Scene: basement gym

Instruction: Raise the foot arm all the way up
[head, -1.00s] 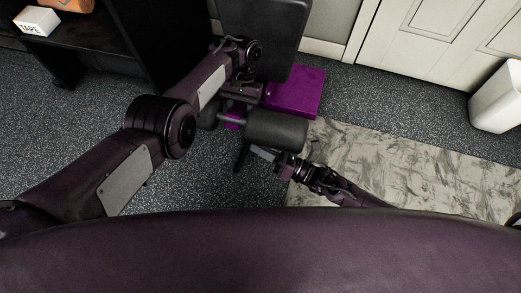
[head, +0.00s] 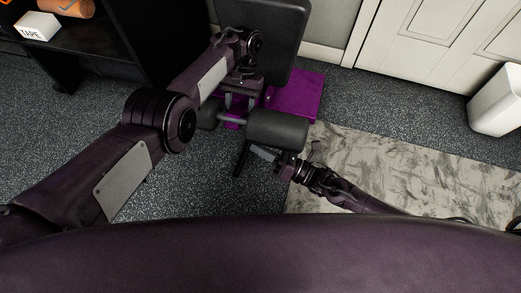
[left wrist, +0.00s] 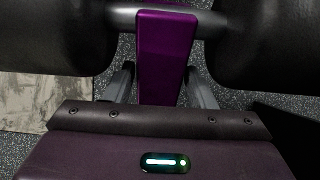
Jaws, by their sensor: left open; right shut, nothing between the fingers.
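The foot arm is a purple bar (left wrist: 167,58) with a grey cross tube and thick black foam rollers; the right-hand roller (head: 277,130) shows clearly in the head view. The other roller (head: 208,116) is partly covered by my left arm. My left gripper (head: 240,103) is open, just above the bar. In the left wrist view its two grey fingers (left wrist: 160,90) stand on either side of the purple bar, with gaps showing. My right gripper (head: 262,153) is shut and empty, just below the right-hand roller; I cannot tell whether it touches.
A black bench pad (head: 268,35) and a purple base (head: 295,96) stand behind the rollers. A black shelf (head: 115,50) with a tape box (head: 38,27) is at upper left. A white bin (head: 497,100) stands at right. A grey patterned mat (head: 400,175) lies on open floor.

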